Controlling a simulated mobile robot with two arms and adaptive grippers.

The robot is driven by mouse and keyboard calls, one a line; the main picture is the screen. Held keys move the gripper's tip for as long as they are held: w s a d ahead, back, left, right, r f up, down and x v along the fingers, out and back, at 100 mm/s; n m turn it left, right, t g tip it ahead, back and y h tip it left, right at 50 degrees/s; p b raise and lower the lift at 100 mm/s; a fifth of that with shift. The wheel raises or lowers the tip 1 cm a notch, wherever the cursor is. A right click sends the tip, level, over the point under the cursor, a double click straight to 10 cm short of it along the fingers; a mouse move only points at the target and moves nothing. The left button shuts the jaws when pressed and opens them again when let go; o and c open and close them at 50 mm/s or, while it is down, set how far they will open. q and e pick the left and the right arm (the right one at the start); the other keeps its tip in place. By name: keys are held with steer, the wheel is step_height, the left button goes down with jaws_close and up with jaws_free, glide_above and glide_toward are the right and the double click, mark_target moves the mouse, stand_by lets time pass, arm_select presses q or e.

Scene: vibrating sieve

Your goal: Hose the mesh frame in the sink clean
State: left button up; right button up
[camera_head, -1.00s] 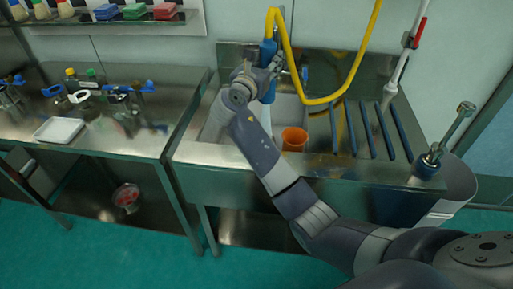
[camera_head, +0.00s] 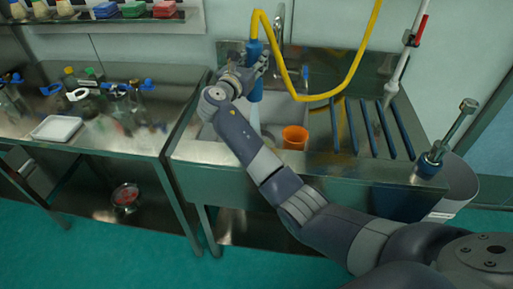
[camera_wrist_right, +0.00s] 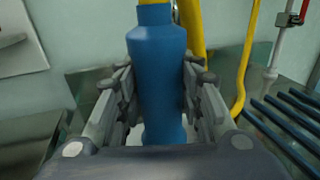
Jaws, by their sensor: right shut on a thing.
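My right gripper (camera_head: 254,68) is above the left part of the sink (camera_head: 225,177). It is shut on the blue spray handle (camera_head: 254,47) of the yellow hose (camera_head: 345,80). In the right wrist view the blue handle (camera_wrist_right: 158,70) stands upright between the two fingers (camera_wrist_right: 160,95). A pale streak, seemingly a water jet (camera_head: 254,117), runs down below the handle into the basin. I cannot make out the mesh frame; my right arm and the sink's front wall hide much of the basin. My left gripper is not in view.
An orange cup (camera_head: 294,137) stands at the basin's right side. Blue bars (camera_head: 370,130) lie on the drainboard to the right. The steel table (camera_head: 125,145) on the left holds bottles and a white tray (camera_head: 57,128). A red-handled pipe (camera_head: 416,32) hangs at the right.

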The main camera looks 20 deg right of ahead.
mark_target(259, 87)
steer(key=shift+f+b, duration=1.1)
steer(key=shift+f, duration=2.25)
steer(key=shift+f+b, duration=0.75)
steer(key=shift+f, duration=0.6)
steer(key=shift+w, duration=0.1)
steer(key=shift+d, duration=0.1)
steer(key=shift+d+p, duration=0.4)
steer(key=shift+d, duration=0.15)
steer(key=shift+d+f, duration=0.25)
steer(key=shift+d, duration=0.55)
